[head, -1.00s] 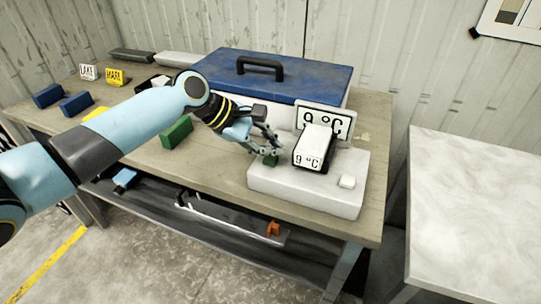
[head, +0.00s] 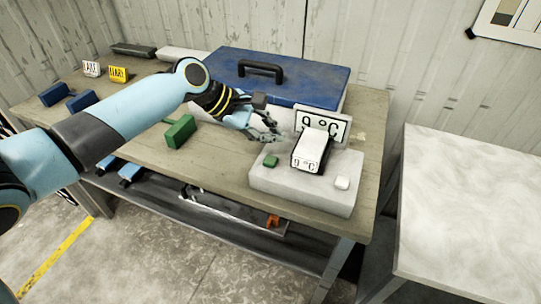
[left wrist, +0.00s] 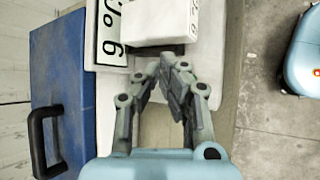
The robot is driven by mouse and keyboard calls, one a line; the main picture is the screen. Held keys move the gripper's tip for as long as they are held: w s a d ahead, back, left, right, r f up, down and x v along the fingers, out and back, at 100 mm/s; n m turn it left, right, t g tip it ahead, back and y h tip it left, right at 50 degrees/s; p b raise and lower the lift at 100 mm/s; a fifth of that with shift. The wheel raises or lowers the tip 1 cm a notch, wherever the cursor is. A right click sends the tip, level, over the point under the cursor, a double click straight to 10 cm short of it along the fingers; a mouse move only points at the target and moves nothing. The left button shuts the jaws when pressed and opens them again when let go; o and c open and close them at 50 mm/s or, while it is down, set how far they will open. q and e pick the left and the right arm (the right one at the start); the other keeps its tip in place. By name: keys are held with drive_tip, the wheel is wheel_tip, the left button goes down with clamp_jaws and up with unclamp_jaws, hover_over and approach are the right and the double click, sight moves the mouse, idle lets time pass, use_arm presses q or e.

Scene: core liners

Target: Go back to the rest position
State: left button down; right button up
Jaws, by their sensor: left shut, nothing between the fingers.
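My left gripper (head: 272,134) is shut and empty. In the head view it hangs above the bench, just left of the white block (head: 305,190) that carries a small green button (head: 271,161) and a white button (head: 342,183). In the left wrist view its fingertips (left wrist: 172,62) meet in front of the white display unit (left wrist: 160,20), which reads 9 °C. The display unit also stands on the block in the head view (head: 310,151), with a 9 °C sign (head: 335,125) behind it. My right gripper is not in view.
A blue-lidded cooler (head: 310,80) stands at the back of the bench (head: 225,172). A pale table (head: 470,210) stands at right.

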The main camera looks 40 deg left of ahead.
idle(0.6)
use_arm(q)
drive_tip(key=s+d+m+g+y, duration=0.1)
drive_tip(key=s+d+m+y, duration=0.15)
drive_tip(key=s+m, duration=0.55)
drive_tip(key=s+d+m+g+y, duration=0.2)
drive_tip(key=s+d+m, duration=0.1)
drive_tip(key=s+m, duration=0.55)
drive_tip(key=s+a+r+m+y, duration=0.3)
drive_tip(key=s+r, duration=0.3)
drive_tip(key=s, duration=0.3)
drive_tip(key=s+a+f+g+b, duration=0.15)
drive_tip(key=f+b, duration=0.45)
drive_tip(key=f, duration=1.5)
drive_tip(key=s+a+f+b, duration=0.15)
drive_tip(key=f+b, duration=0.55)
drive_tip(key=f, duration=1.4)
drive_tip(key=s+f+b, duration=0.4)
drive_tip(key=s+f, duration=0.5)
drive_tip(key=f, duration=0.2)
drive_tip(key=s+f+g+b, duration=0.1)
drive_tip(key=s+f+b, duration=0.3)
drive_tip(key=s+f, duration=0.4)
wheel_tip(320, 180, down, 3)
drive_tip(key=shift+s+a+h, duration=0.15)
drive_tip(key=shift+s+h, duration=0.2)
